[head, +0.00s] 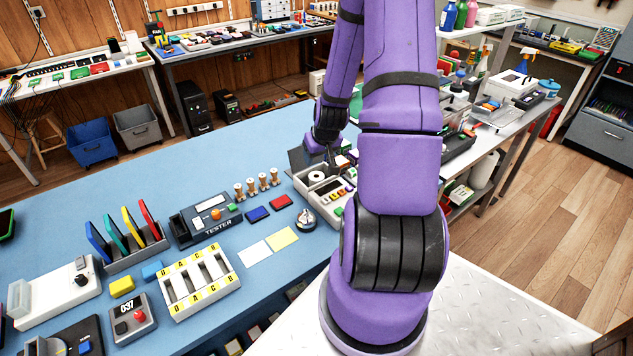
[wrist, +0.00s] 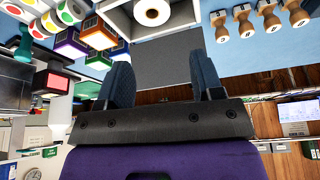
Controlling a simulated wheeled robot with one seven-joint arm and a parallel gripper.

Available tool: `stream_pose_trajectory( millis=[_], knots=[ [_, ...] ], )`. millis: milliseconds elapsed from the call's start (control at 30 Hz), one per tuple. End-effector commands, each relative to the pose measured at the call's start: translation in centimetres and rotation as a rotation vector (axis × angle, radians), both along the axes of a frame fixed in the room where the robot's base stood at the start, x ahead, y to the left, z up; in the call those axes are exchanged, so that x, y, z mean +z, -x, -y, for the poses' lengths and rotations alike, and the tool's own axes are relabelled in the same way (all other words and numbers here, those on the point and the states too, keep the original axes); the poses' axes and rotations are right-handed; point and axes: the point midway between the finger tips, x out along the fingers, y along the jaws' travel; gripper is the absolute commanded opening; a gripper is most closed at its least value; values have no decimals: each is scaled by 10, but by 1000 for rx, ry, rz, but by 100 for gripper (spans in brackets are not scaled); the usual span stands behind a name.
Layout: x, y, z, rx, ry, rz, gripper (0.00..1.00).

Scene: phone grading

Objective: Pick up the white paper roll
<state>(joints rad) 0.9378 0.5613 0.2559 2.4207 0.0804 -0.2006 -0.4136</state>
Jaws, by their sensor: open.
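In the wrist view the roll (wrist: 153,11) shows at the top edge, partly cut off, with a brown core. My gripper (wrist: 160,57) is open, with two dark blue-grey fingers apart and nothing between them. The roll lies beyond the fingertips, roughly in line with the gap. In the head view my gripper (head: 330,157) is just behind the roll and tray, small and partly hidden by my arm.
Several colored blocks (wrist: 97,33) sit beside the roll. Wooden stamps (head: 262,182) stand left of the tray, and a silver bell (head: 306,219) is in front of it. A dark grey panel (head: 298,158) is close behind the tray.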

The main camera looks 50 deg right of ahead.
Motion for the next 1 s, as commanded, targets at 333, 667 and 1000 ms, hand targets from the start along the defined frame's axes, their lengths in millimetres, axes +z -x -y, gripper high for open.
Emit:
stream_pose_trajectory(
  millis=[333, 667, 1000],
  knots=[
    [-34, -2, 10, -18, -7, 3, 61],
    [-64, -13, 15, -17, -5, 2, 61],
    [-91, -20, 20, -18, -7, 2, 61]
  ],
)
